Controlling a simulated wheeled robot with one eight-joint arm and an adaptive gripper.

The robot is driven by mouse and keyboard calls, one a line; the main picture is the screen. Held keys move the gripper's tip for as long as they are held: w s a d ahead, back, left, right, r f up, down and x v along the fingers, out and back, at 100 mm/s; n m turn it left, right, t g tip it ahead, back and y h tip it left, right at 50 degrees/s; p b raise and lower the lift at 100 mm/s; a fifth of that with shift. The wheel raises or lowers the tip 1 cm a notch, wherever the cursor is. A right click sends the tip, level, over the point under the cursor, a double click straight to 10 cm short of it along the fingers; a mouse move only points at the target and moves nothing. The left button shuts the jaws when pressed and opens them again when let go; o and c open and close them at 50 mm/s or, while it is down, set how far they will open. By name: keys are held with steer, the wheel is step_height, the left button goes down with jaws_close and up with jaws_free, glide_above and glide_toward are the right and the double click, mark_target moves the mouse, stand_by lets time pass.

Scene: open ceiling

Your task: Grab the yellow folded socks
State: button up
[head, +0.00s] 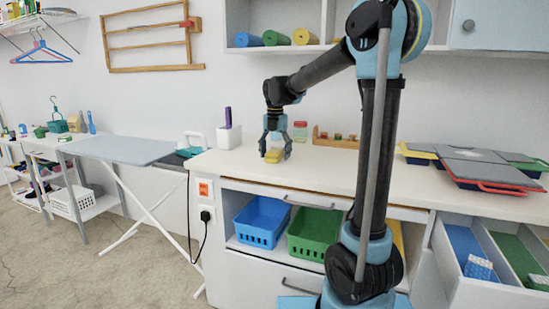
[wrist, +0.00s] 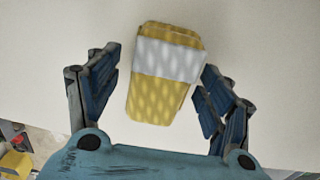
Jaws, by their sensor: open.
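The yellow folded socks (wrist: 153,101), with a white band, lie on the white countertop (wrist: 270,60). In the head view the socks (head: 273,156) show as a small yellow shape at my gripper's fingertips, partly covered by a finger. My gripper (head: 273,150) points down over the counter's left part. In the wrist view my gripper (wrist: 155,90) is open, with one blue finger on each side of the socks. A gap shows between the socks and the left finger; the right finger is close to their edge.
A white block with a purple handle (head: 228,130), jars (head: 299,131) and a wooden rack (head: 335,139) stand behind on the counter. Grey-lidded boxes (head: 470,165) lie at right. An open drawer (head: 490,262) juts out below. Blue (head: 262,222) and green (head: 313,234) baskets sit under the countertop.

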steer(key=c, duration=1.1)
steer(key=shift+c, duration=0.2)
